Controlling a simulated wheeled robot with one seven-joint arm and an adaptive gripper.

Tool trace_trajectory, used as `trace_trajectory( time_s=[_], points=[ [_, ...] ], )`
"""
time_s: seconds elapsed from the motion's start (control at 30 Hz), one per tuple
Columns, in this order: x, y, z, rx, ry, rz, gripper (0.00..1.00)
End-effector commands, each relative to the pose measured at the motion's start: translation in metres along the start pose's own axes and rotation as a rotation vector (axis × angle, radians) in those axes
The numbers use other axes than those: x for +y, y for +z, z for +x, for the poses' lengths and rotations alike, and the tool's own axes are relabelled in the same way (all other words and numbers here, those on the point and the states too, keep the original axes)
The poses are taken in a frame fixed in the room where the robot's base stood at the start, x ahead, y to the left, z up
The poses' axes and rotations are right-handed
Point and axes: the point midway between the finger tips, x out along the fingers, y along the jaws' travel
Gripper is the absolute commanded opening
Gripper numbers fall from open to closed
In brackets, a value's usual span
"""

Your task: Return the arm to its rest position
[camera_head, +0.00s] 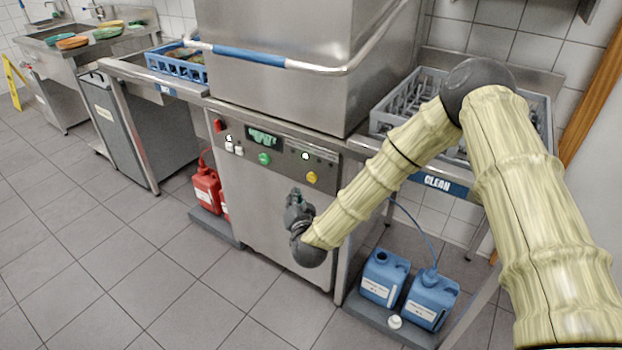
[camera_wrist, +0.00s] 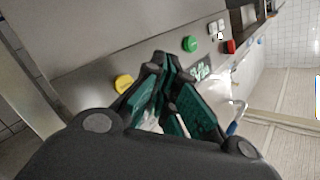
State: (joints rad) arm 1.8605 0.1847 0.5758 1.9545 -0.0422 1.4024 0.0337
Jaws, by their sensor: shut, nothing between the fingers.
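My gripper (camera_head: 297,198) is at the end of my bent, cream-coloured arm, in front of the lower panel of the steel dishwasher (camera_head: 270,200). It points up, just below the control strip. In the wrist view my gripper (camera_wrist: 165,72) shows its dark fingers with green pads, shut and with nothing held. The wrist view also shows the yellow button (camera_wrist: 124,83) and the green button (camera_wrist: 190,44) close to the fingers. I cannot tell the exact gap between the fingers and the panel.
The dishwasher hood's bar handle (camera_head: 250,56) runs above. A grey rack (camera_head: 392,103) sits on the right counter behind my arm. Blue canisters (camera_head: 432,299) stand low at right, a red canister (camera_head: 206,188) at left. A blue crate (camera_head: 180,66) sits on the left counter.

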Motion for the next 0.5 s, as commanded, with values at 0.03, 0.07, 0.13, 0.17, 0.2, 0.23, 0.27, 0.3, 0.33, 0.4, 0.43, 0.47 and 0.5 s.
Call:
trace_trajectory(
  time_s=[0.03, 0.07, 0.13, 0.17, 0.2, 0.23, 0.27, 0.3, 0.33, 0.4, 0.43, 0.47, 0.5],
  points=[
    [-0.001, 0.001, -0.0013, -0.001, 0.0, 0.0, 0.0],
    [-0.0012, 0.0013, -0.0017, -0.001, 0.0, 0.0, 0.0],
    [-0.0012, 0.0014, -0.0017, 0.0, 0.0, 0.0, 0.0],
    [-0.0012, 0.0013, -0.0017, 0.0, 0.0, 0.0, 0.0],
    [-0.0012, 0.0014, -0.0017, 0.0, 0.0, 0.0, 0.0],
    [-0.0011, 0.0014, -0.0017, 0.0, 0.0, 0.0, 0.0],
    [-0.0011, 0.0014, -0.0017, 0.0, 0.0, 0.0, 0.0],
    [-0.0011, 0.0013, -0.0016, 0.0, 0.0, 0.0, 0.0],
    [-0.0012, 0.0013, -0.0016, 0.0, 0.0, 0.0, 0.0],
    [-0.0011, 0.0013, -0.0016, 0.0, 0.0, 0.0, 0.0],
    [-0.001, 0.0015, -0.0018, -0.001, 0.0, 0.0, 0.0],
    [-0.0005, 0.0021, -0.0024, -0.003, 0.001, -0.001, 0.0],
    [0.0011, 0.0043, -0.0043, -0.012, 0.003, -0.004, 0.0]
  ],
)
